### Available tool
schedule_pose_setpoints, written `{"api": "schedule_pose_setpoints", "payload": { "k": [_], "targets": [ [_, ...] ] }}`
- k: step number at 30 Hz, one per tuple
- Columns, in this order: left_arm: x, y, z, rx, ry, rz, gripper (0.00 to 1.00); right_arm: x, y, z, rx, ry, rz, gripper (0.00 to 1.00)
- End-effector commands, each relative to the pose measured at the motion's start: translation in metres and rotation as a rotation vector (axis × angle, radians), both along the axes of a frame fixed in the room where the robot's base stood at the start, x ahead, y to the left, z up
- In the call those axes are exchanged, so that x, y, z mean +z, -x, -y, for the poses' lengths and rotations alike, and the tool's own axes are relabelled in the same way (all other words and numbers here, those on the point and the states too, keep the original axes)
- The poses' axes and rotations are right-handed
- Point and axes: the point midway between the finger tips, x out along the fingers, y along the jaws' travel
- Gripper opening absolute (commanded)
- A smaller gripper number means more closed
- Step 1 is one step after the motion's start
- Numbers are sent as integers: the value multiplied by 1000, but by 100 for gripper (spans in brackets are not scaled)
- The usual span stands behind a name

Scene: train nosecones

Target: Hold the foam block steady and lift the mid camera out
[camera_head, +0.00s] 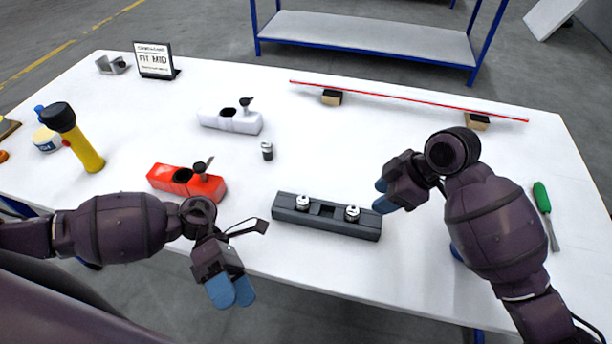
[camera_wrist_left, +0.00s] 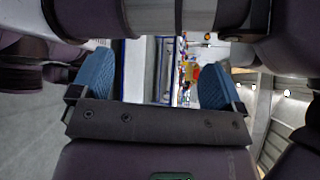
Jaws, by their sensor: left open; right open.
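The dark grey foam block (camera_head: 326,219) lies near the front edge of the table. Two small silver-and-black cylindrical cameras stand in it, a left one (camera_head: 302,202) and a right one (camera_head: 352,213). The recess between them looks empty. Another small cylinder (camera_head: 267,151) stands on the table behind the block. My left gripper (camera_head: 232,291) is open and empty, in front of the table edge and left of the block. Its blue fingers stand apart in the left wrist view (camera_wrist_left: 155,88). My right gripper (camera_head: 382,195) is open beside the block's right end, touching nothing I can make out.
A red nosecone (camera_head: 188,184) and a white nosecone (camera_head: 230,120) lie behind and left. A sign (camera_head: 154,60) reads "FIT MID". A yellow flashlight (camera_head: 80,140) stands at left. A red rod (camera_head: 400,98) rests on two blocks. A green-handled screwdriver (camera_head: 542,199) lies at right.

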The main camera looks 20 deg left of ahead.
Motion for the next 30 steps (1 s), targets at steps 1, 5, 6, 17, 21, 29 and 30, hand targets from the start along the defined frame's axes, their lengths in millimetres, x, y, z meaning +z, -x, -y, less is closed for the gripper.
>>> {"api": "schedule_pose_setpoints", "payload": {
  "k": [1,5,6,17,21,29,30],
  "targets": [
    [0,-10,5,-47,-24,62,94,0,0,0,0,0,0,43],
    [-4,-33,14,-160,-104,218,94,0,0,0,0,0,0,43],
    [-5,-41,17,-191,-131,268,94,0,0,0,0,0,0,43],
    [6,-132,42,-403,-413,721,94,0,0,0,0,0,0,43],
    [21,-172,54,-444,-534,897,94,0,0,0,0,0,0,43],
    [53,-224,70,-459,-699,1128,94,0,0,0,0,0,0,43],
    [56,-228,72,-459,-714,1147,94,0,0,0,0,0,0,43]
  ]
}}
